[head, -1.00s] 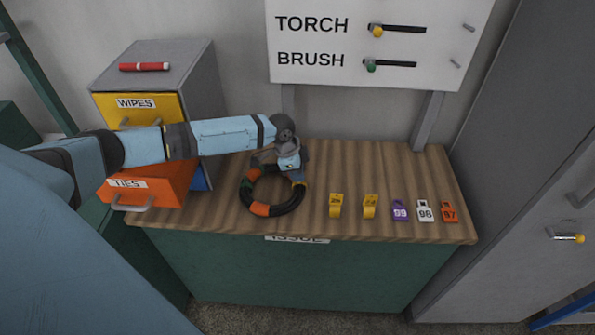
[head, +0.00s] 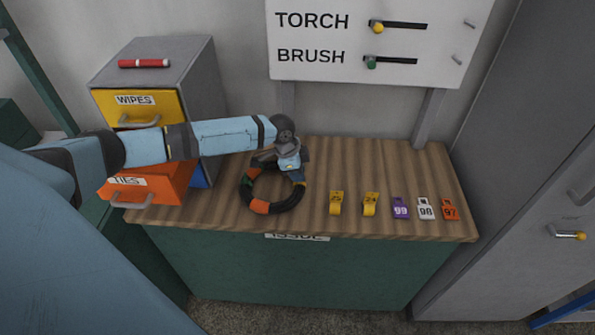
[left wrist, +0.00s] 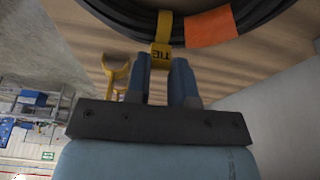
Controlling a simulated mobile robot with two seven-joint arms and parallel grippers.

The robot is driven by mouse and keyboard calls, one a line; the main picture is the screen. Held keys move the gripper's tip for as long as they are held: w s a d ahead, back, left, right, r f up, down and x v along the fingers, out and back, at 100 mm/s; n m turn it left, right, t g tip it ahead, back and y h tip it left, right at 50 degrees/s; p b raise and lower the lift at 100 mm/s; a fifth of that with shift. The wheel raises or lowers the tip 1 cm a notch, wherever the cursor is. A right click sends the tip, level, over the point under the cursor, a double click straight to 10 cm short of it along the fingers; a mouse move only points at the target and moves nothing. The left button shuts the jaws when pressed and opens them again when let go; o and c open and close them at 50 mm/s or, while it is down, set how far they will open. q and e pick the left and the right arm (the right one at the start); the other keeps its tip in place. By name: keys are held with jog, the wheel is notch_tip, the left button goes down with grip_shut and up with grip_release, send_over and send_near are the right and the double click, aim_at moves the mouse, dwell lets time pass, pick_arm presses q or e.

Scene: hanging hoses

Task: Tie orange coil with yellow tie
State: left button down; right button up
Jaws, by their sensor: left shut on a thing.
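A black coil with orange bands and a green band (head: 287,205) lies on the wooden bench top. In the left wrist view, the coil (left wrist: 128,22) crosses the top, with an orange band beside the tie. The yellow tie (left wrist: 161,54), lettered TIE, lies across the coil's strands, with its tab between my fingers; whether it closes fully round the coil is hidden. My left gripper (head: 299,176) is at the coil's right side, shut on the tie's tab; it also shows in the left wrist view (left wrist: 165,68). My right gripper is not in view.
Two yellow ties (head: 336,203) (head: 370,204) stand right of the coil. Purple (head: 401,208), white (head: 426,209) and orange (head: 450,210) numbered tags follow. A grey cabinet (head: 510,180) borders the right.

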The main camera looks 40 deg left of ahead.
pick_arm(q)
jog(key=c, duration=0.9)
grip_release()
jog(key=b+v, duration=0.1)
jog(key=v, duration=1.2)
jog(key=shift+a+r, duration=0.1)
jog(key=shift+r, duration=0.3)
